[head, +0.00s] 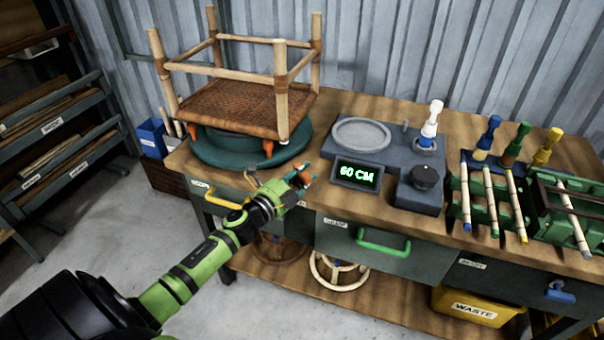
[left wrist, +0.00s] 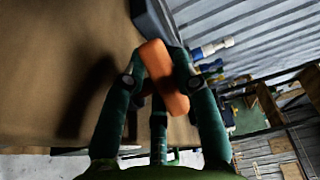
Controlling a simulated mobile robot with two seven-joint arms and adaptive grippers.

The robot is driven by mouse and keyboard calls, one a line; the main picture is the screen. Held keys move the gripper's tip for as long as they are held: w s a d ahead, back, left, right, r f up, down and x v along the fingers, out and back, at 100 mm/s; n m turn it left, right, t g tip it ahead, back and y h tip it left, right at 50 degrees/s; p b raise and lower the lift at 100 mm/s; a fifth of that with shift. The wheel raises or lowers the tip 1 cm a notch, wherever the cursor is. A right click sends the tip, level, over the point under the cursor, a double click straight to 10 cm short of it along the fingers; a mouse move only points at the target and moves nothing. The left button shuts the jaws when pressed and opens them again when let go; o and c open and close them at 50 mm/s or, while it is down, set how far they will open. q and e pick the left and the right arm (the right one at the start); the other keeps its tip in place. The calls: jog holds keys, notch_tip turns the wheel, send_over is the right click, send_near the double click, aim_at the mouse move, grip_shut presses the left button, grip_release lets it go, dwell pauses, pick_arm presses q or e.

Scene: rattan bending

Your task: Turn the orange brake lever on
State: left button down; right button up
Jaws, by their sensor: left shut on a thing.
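The orange brake lever shows as an orange block (left wrist: 164,76) between the fingers of my left gripper (left wrist: 158,72) in the left wrist view. The green fingers are shut on it from both sides. In the head view my left gripper (head: 303,177) is at the front edge of the workbench, to the right of the teal turntable (head: 207,153). Only a little orange shows between its fingers there, and the lever's mount is hidden. An upside-down rattan stool frame (head: 232,103) stands on the turntable. My right gripper is not in view.
A grey machine with a "60 CM" display (head: 357,175) stands right of the gripper on the workbench (head: 335,108). Racks with rods (head: 488,200) are further right. Drawer handles, one yellow (head: 224,200) and one green (head: 383,243), stick out along the front.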

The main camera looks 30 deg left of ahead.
pick_arm(q)
jog(key=shift+m+g+h+b, duration=0.4)
jog(key=shift+m+h, duration=0.7)
jog(key=shift+h, duration=0.6)
jog(key=c, duration=0.9)
grip_release()
jog(key=shift+c, duration=0.2)
jog(key=shift+s, duration=0.1)
jog(key=v, duration=1.1)
jog(key=shift+s+a, duration=0.15)
jog(key=shift+s, duration=0.2)
